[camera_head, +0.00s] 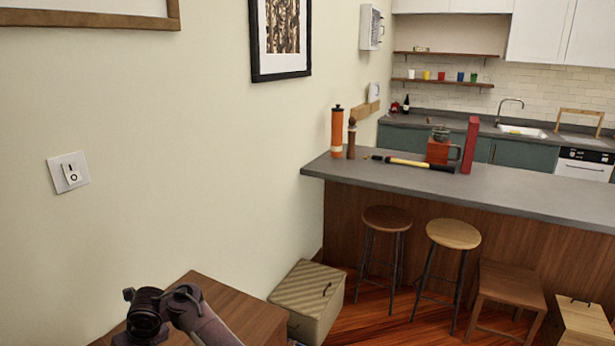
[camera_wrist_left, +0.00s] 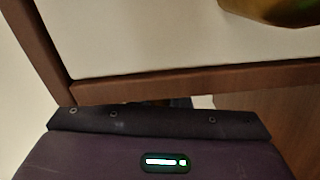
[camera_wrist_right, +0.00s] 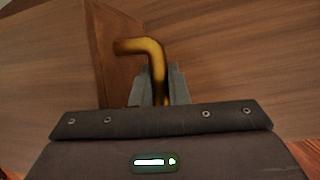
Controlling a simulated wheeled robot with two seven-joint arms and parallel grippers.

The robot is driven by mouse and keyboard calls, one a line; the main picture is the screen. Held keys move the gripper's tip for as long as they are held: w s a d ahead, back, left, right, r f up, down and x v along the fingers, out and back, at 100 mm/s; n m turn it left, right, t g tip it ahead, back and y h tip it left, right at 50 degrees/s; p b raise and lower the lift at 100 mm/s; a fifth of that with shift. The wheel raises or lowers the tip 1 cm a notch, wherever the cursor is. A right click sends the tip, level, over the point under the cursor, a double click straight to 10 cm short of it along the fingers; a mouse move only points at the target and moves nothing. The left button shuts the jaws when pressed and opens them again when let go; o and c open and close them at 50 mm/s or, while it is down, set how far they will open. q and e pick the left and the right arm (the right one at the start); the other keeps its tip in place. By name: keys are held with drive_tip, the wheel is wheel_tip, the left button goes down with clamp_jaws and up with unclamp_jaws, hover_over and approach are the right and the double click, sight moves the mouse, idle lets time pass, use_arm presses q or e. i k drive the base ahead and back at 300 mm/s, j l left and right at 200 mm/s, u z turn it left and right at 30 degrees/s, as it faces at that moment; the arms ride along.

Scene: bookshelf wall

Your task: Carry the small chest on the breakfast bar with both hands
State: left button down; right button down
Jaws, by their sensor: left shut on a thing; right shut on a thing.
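In the right wrist view, my right gripper (camera_wrist_right: 165,95) is shut on a bent brass handle (camera_wrist_right: 150,48). Brown wood panels fill the view behind it, and the whole shape of what bears the handle is out of sight. In the left wrist view, my left gripper (camera_wrist_left: 187,102) is shut beside a brown wooden strip (camera_wrist_left: 200,82), but what it grips is hidden. The head view shows the grey-topped breakfast bar (camera_head: 560,202) at right. A brown wooden box-like piece (camera_head: 228,303) is at the bottom; I cannot tell whether it is the chest.
A tall orange bottle (camera_head: 337,130), a pepper mill (camera_head: 351,140), an orange-red box (camera_head: 437,151) and a tall red box (camera_head: 470,145) stand on the bar. Stools (camera_head: 387,218) (camera_head: 453,234) stand before it. A beige lidded box (camera_head: 310,295) sits on the floor.

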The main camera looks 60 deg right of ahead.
sight(401, 174)
drive_tip(key=l+z, duration=0.1)
drive_tip(key=z, duration=2.15)
drive_tip(key=i+l, duration=0.3)
drive_tip(key=i, duration=0.15)
drive_tip(key=i+l, duration=0.3)
drive_tip(key=i, duration=0.15)
drive_tip(key=i+l+z, duration=0.1)
drive_tip(key=i+l, duration=0.2)
drive_tip(key=i, duration=0.2)
drive_tip(key=i+l, duration=0.25)
drive_tip(key=i, duration=0.2)
